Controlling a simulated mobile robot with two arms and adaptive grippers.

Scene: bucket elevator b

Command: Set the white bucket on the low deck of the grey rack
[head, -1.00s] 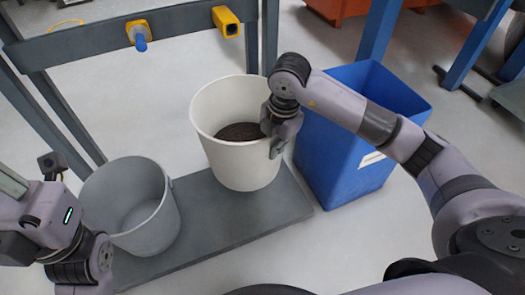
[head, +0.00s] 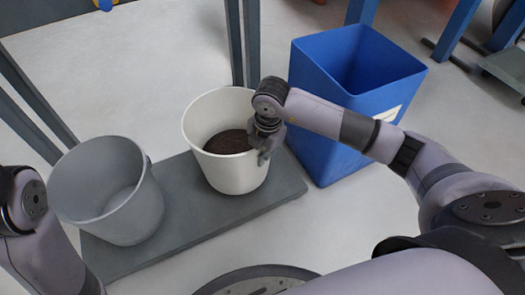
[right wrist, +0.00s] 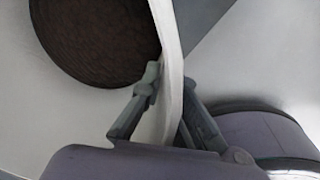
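The white bucket (head: 233,172) stands upright over the low deck (head: 180,213) of the grey rack, near the deck's right end. It appears to rest on the deck, though contact under its base is hidden. It holds dark brown material (head: 228,142). My right gripper (head: 265,150) is at the bucket's right rim. In the right wrist view, its fingers (right wrist: 168,92) sit on either side of the white wall and close on it. The dark contents (right wrist: 95,35) show beside one finger. My left arm shows at the left edge; its gripper is out of view.
A grey bucket (head: 108,200) stands on the deck's left part. A blue bin (head: 315,130) stands on the floor close to the right of the deck. Rack posts (head: 242,45) rise behind the white bucket. Floor in front of the deck is clear.

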